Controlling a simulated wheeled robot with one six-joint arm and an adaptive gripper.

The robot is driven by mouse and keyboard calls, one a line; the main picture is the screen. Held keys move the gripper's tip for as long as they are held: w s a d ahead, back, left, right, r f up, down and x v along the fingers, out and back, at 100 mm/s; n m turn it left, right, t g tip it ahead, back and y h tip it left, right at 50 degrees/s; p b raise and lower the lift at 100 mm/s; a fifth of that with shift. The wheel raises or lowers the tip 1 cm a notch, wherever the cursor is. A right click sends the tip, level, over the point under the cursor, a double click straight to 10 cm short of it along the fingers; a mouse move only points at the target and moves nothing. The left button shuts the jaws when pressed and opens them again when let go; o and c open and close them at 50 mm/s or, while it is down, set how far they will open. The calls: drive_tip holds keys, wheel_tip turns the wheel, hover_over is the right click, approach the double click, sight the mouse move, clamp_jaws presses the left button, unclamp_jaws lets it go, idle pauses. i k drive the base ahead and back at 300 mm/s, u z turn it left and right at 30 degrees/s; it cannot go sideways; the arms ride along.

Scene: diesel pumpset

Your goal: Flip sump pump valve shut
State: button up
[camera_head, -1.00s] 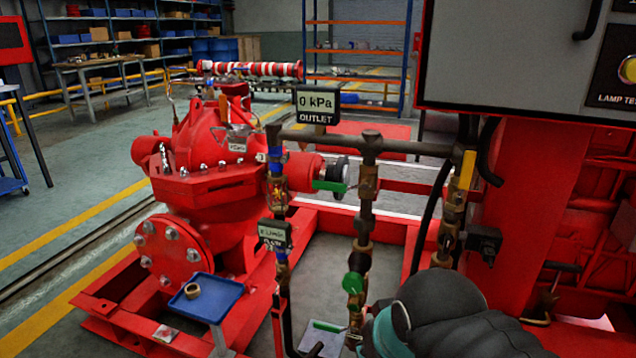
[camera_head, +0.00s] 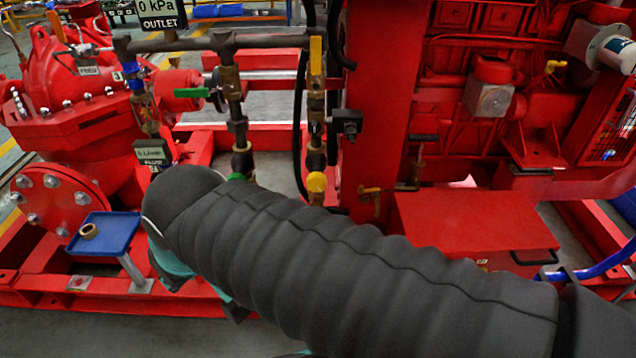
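No label naming the sump pump valve is readable, and I cannot tell which valve it is. Pipework in the middle carries a valve with a green lever (camera_head: 193,92) lying level. Another valve has a yellow lever (camera_head: 316,55) standing upright, above a round yellow cap (camera_head: 317,182). A blue-handled valve (camera_head: 132,75) is at the left. My dark sleeved arm crosses the lower middle, hiding the lower pipes. My gripper's fingertips are not visible; only teal wrist parts show beneath the sleeve.
A red pump (camera_head: 70,90) stands at the left. A blue tray (camera_head: 104,234) on a post holds a brass ring (camera_head: 88,231). The outlet gauge (camera_head: 161,13) reads 0 kPa. A red box (camera_head: 470,225) and the engine (camera_head: 500,90) are at the right. Red frame rails line the floor.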

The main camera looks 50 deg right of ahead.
sight(360, 189)
drive_tip(key=u, duration=0.3)
drive_tip(key=k, duration=1.15)
drive_tip(key=z, duration=1.55)
drive_tip(key=i, duration=0.5)
drive_tip(key=u, duration=0.05)
